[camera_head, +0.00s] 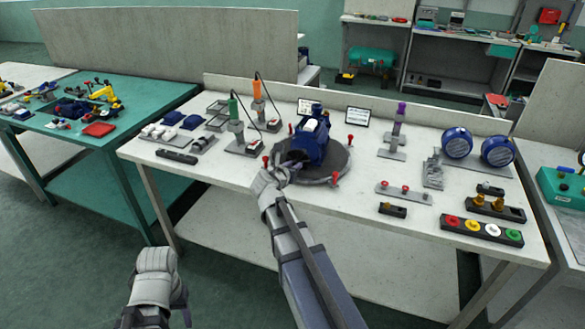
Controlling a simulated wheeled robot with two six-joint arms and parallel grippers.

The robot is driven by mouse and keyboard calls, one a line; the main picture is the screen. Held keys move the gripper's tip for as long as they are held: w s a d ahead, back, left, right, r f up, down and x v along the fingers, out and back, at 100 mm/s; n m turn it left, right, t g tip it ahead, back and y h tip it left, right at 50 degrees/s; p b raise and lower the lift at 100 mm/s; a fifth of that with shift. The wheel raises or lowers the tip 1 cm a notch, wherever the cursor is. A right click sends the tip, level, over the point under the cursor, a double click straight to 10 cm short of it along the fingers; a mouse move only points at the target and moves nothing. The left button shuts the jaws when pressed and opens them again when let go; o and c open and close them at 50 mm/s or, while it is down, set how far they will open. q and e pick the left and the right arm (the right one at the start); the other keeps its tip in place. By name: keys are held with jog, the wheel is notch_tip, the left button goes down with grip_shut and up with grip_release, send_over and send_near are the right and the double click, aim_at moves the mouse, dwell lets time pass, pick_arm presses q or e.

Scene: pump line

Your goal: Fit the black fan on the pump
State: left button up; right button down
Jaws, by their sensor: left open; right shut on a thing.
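The blue pump (312,142) stands on a dark round plate (333,172) in the middle of the white bench. My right gripper (281,172) is at the plate's near left edge, by the pump's near end. It is shut on a small dark thing, which looks like the black fan (293,162); the gripper hides most of it. I cannot tell whether the fan touches the pump. My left gripper (156,262) is open and empty, low in front of the bench, away from the pump.
Red-knobbed pins (335,177) stand around the round plate. Left of it are screwdrivers on stands (235,110). To the right are a flat bar with red knobs (403,193), blue round covers (457,142) and a rack of coloured caps (482,231).

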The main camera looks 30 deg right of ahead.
jog(key=shift+w+d, duration=0.95)
jog(key=shift+d, duration=0.2)
jog(key=shift+w+d, duration=0.95)
jog(key=shift+d, duration=0.15)
jog(key=shift+w+d, duration=0.2)
jog(key=c, duration=0.6)
grip_release()
jog(key=shift+c, duration=0.2)
jog(key=shift+s+r, duration=0.1)
jog(key=shift+p+v, duration=1.15)
jog(key=shift+v, duration=1.8)
jog(key=p+v, duration=0.3)
jog(key=v, duration=0.4)
jog(key=shift+s+a, duration=0.2)
jog(key=shift+a, duration=0.1)
